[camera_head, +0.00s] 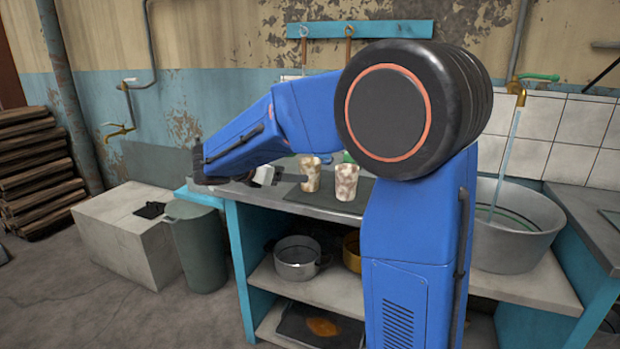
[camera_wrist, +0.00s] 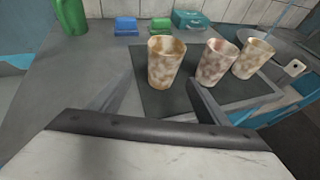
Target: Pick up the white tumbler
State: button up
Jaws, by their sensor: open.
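Three mottled, flared tumblers stand upright on a dark mat (camera_wrist: 150,100) in the wrist view: a tan-and-white one (camera_wrist: 166,64) nearest, a pinkish-brown-and-white one (camera_wrist: 214,64) in the middle, and a cream-and-white one (camera_wrist: 252,58) at right. None is plain white, so I cannot tell for sure which is the white tumbler. The head view shows two of them, one at left (camera_head: 311,174) and one at right (camera_head: 346,183). My gripper (camera_wrist: 157,80) is open and empty, its fingers pointing towards the nearest tumbler, which stands just beyond the tips.
A green container (camera_wrist: 71,17) stands at the back left of the counter. A metal basin (camera_head: 510,225) under running water is at right. The counter left of the mat is clear.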

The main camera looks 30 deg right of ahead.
aim_at(317, 177)
jog(key=x, duration=0.8)
jog(key=shift+d+f, duration=0.15)
jog(key=shift+d, duration=0.05)
jog(key=shift+s+x, duration=0.2)
jog(key=shift+x, duration=2.5)
jog(key=shift+d, duration=0.1)
jog(key=c, duration=1.1)
